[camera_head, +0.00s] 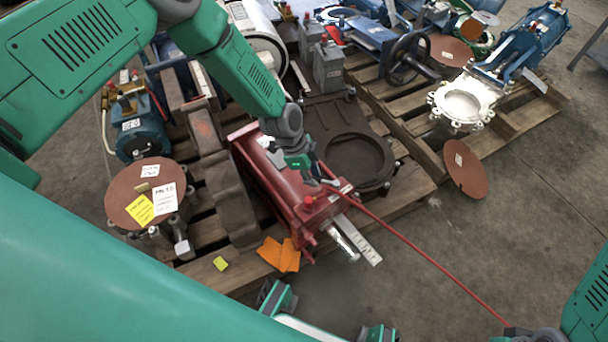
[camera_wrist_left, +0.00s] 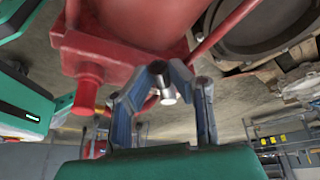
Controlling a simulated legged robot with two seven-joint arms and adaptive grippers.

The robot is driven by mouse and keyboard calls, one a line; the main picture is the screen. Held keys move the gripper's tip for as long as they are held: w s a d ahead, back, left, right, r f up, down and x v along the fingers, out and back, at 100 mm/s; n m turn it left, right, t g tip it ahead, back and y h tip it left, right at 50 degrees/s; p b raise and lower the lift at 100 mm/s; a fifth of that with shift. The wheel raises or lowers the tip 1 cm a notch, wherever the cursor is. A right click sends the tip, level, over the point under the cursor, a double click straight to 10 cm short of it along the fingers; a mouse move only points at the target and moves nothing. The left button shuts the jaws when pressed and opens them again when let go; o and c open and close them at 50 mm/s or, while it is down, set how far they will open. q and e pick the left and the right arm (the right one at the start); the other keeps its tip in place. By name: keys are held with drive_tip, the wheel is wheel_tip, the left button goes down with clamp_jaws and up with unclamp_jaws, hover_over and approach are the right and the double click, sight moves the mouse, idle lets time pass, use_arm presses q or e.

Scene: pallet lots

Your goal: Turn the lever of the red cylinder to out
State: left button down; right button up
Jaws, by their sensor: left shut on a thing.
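The red cylinder (camera_head: 287,188) lies on a wooden pallet in the middle of the head view, its near end toward me. In the left wrist view its red body (camera_wrist_left: 150,18) fills the top, with a red knob (camera_wrist_left: 86,92) on the left. My left gripper (camera_head: 322,181) is over the cylinder's near right side. In the left wrist view its blue-grey fingers (camera_wrist_left: 168,100) are around a small part with a silver tip (camera_wrist_left: 164,82), likely the lever. The fingers cover much of that part, and I cannot read its setting.
A dark plate with a round opening (camera_head: 356,158) lies right of the cylinder. A brown disc with notes (camera_head: 146,190) is at left. Orange cloth (camera_head: 281,254) lies at the pallet's near edge. A thin red line (camera_head: 425,254) runs to lower right.

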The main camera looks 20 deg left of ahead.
use_arm(q)
drive_tip(key=shift+d+r, duration=0.1)
drive_tip(key=shift+d, duration=0.3)
drive_tip(key=c, duration=1.6)
unclamp_jaws()
drive_tip(key=shift+o, duration=0.6)
drive_tip(key=shift+a+r, duration=0.2)
drive_tip(key=v, duration=1.1)
drive_tip(key=shift+r, duration=0.15)
